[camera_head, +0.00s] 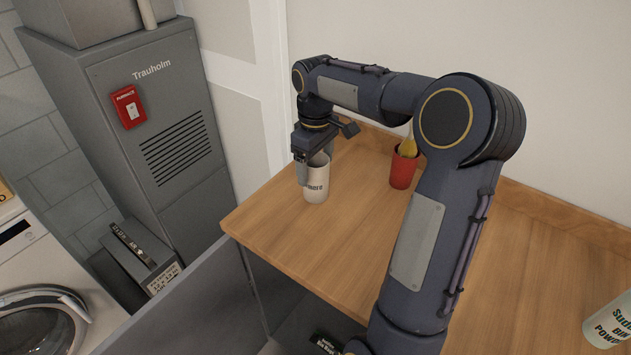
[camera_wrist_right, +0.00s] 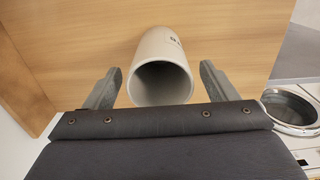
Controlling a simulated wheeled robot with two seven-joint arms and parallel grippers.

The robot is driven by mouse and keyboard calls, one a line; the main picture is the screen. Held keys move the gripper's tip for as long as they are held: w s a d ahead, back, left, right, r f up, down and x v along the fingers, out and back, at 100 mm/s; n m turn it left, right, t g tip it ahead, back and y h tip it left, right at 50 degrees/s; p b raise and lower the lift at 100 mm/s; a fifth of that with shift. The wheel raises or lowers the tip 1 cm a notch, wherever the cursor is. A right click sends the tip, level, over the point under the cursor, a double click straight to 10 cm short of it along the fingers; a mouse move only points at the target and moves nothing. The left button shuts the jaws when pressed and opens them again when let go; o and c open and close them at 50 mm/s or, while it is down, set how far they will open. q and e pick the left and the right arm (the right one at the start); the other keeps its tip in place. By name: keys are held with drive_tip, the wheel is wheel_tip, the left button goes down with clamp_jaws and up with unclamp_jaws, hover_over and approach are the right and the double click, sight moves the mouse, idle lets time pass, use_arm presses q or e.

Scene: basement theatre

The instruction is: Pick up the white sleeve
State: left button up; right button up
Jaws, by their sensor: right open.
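The white sleeve (camera_head: 316,181), an open-topped cylinder with dark lettering, stands upright on the wooden counter near its left end. My right gripper (camera_head: 315,172) is at the sleeve's upper part, its fingers pointing down. In the right wrist view the sleeve (camera_wrist_right: 161,68) shows its round open end between the two spread fingers of my right gripper (camera_wrist_right: 160,86). There is a gap on each side, so the gripper is open and not holding it. My left gripper is not in view.
A red cup (camera_head: 402,170) holding a yellow-tipped thing stands behind and right of the sleeve. A white labelled container (camera_head: 608,322) is at the far right of the wooden counter (camera_head: 280,225). A grey furnace cabinet (camera_head: 150,120) and a washing machine (camera_head: 40,290) stand left.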

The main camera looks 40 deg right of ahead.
drive_tip(key=shift+f, duration=0.55)
drive_tip(key=c, duration=1.1)
drive_tip(key=shift+o, duration=0.2)
drive_tip(key=shift+r, duration=0.1)
